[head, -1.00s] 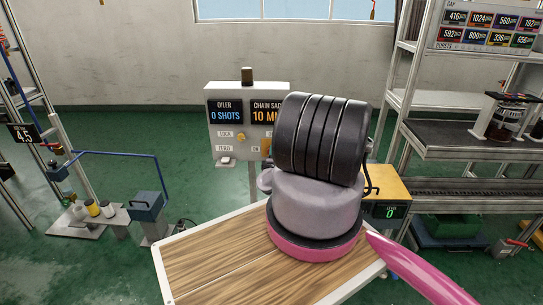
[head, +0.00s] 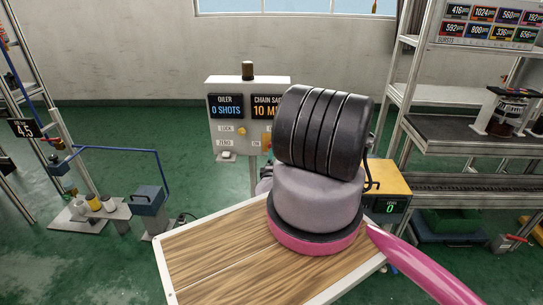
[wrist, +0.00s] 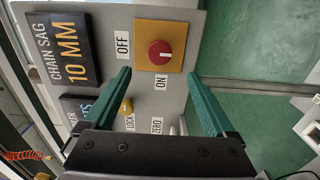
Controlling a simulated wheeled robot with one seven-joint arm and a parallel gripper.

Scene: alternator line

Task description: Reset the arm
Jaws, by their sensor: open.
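My gripper (wrist: 158,76) shows in the wrist view as two green fingers, spread apart with nothing between them. The fingers point toward a grey control panel, with a red knob (wrist: 160,53) on a yellow plate just beyond the gap between the tips. The labels OFF and ON stand beside that plate. In the head view my dark, ribbed arm link and pale lower joint stand on a pink-rimmed base, and they hide the gripper and part of the panel (head: 228,140).
A wooden-topped surface (head: 215,255) with a white edge lies in front. A yellow box (head: 390,175) with a level display is at its right. Metal shelving (head: 440,130) stands at right. A blue-framed rig (head: 148,200) stands on the green floor at left.

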